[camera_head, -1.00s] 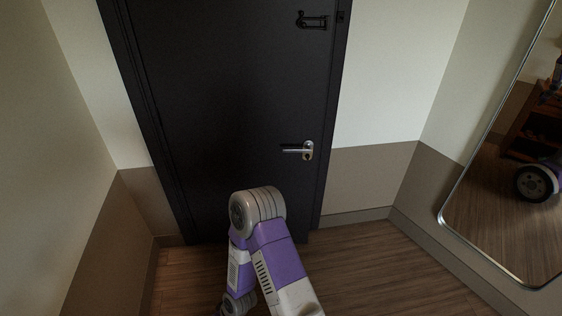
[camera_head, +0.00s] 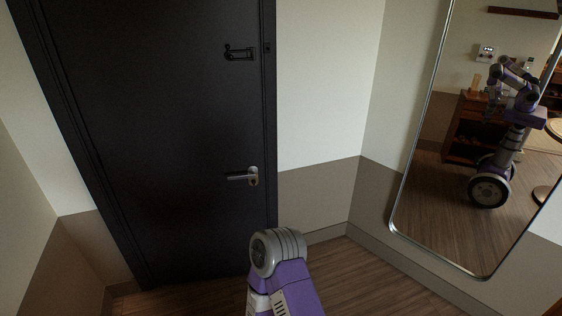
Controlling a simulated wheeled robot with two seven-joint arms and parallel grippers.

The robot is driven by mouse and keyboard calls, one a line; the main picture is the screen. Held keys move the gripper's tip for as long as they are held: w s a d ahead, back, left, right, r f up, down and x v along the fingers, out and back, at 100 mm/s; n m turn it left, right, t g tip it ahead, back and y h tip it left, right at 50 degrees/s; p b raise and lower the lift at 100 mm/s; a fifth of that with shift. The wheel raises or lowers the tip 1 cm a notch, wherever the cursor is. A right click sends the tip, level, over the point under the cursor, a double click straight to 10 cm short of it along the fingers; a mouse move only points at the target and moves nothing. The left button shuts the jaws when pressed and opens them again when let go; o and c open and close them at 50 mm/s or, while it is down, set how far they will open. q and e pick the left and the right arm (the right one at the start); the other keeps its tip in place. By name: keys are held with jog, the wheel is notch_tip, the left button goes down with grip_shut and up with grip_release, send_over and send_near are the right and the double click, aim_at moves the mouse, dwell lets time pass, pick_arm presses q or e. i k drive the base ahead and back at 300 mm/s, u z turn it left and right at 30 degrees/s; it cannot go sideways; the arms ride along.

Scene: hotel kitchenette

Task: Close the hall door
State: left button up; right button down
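The hall door (camera_head: 160,130) is a dark, nearly black door straight ahead, left of the middle. It sits flush in its dark frame, with no gap that I can see. A dark latch (camera_head: 240,52) is higher up near the same edge. A purple and grey link of one of my arms shows at the bottom, in front of the door's lower right. Neither gripper shows directly; my reflection is too small to tell their state.
A tall mirror (camera_head: 440,190) with a metal rim is on the right wall, reflecting my body and wooden furniture. Pale walls with brown lower panels (camera_head: 318,197) stand on both sides. The wooden floor (camera_head: 375,284) at the right is clear.

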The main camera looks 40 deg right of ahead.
aim_at(167, 118)
jog(key=z, duration=0.85)
jog(key=i, duration=1.15)
jog(key=z, duration=0.25)
